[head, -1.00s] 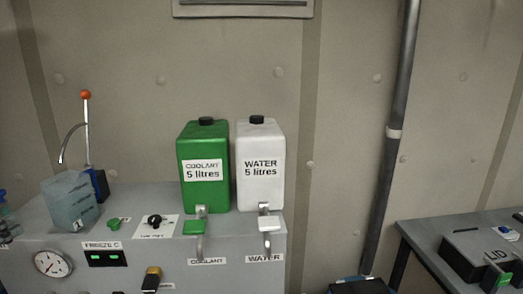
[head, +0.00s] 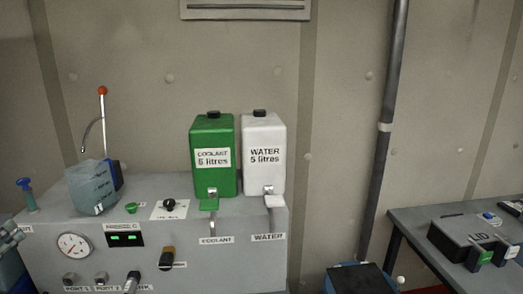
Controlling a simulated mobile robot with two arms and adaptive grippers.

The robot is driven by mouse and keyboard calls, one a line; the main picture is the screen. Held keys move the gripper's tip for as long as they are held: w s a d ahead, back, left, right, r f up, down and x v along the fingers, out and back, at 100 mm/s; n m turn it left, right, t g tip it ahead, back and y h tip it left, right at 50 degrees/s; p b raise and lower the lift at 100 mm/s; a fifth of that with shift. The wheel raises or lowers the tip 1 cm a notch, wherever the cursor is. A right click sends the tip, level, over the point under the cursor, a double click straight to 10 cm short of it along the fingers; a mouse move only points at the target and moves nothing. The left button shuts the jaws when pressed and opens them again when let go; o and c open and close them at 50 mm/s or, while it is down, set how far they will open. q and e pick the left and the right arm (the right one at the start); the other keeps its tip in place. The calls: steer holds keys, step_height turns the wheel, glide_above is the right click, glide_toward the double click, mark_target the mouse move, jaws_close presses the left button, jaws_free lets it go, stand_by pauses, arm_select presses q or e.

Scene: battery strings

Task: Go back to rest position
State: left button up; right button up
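Neither of my grippers can be made out in the head view. A grey bench unit (head: 215,262) stands against the wall. On its top are a green coolant tank (head: 213,178) and a white water tank (head: 264,178), both upright with black caps. A greyish-teal block (head: 92,190) sits to their left, in front of a lever with an orange knob (head: 102,90). A grey patterned thing (head: 9,236) is cut off by the left edge; I cannot tell what it is.
The bench front carries a round gauge (head: 74,245), a green-lit display (head: 125,239) and several knobs and ports. A dark pipe (head: 382,150) runs down the wall. A table (head: 405,222) at the right holds a black case (head: 463,236). A dark-topped box (head: 355,278) stands between them.

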arm_select(q)
steer(key=s+d+f+n+g+y, duration=0.3)
steer(key=s+d+f+n, duration=0.1)
steer(key=f+n, duration=0.45)
steer(key=s+d+f+n+g+y, duration=0.2)
steer(key=s+d+f+n+y, duration=0.15)
steer(key=f+n, duration=0.55)
steer(key=s+d+f+n+g+y, duration=0.25)
steer(key=d+f+n, duration=0.25)
steer(key=f+n, duration=0.4)
steer(key=s+d+f+n+g+h, duration=0.35)
steer(key=s+d, duration=0.45)
steer(key=d, duration=0.3)
steer(key=s+d+f+n+g+h, duration=0.2)
steer(key=s+d+f+g+h, duration=0.15)
steer(key=s+d, duration=0.65)
step_height(320, 180, down, 31)
steer(key=d+g+b, duration=0.2)
steer(key=b, duration=0.2)
steer(key=s+a+f+g+b, duration=0.1)
steer(key=s+a+f+b, duration=0.2)
steer(key=s+f, duration=1.3)
step_height(320, 180, down, 3)
steer(key=shift+s+f+m+y, duration=0.15)
steer(key=shift+s+m+y, duration=0.1)
steer(key=shift+m+y, duration=0.05)
arm_select(e)
step_height(320, 180, down, 7)
steer(key=shift+s+a+f, duration=0.15)
steer(key=shift+s, duration=0.3)
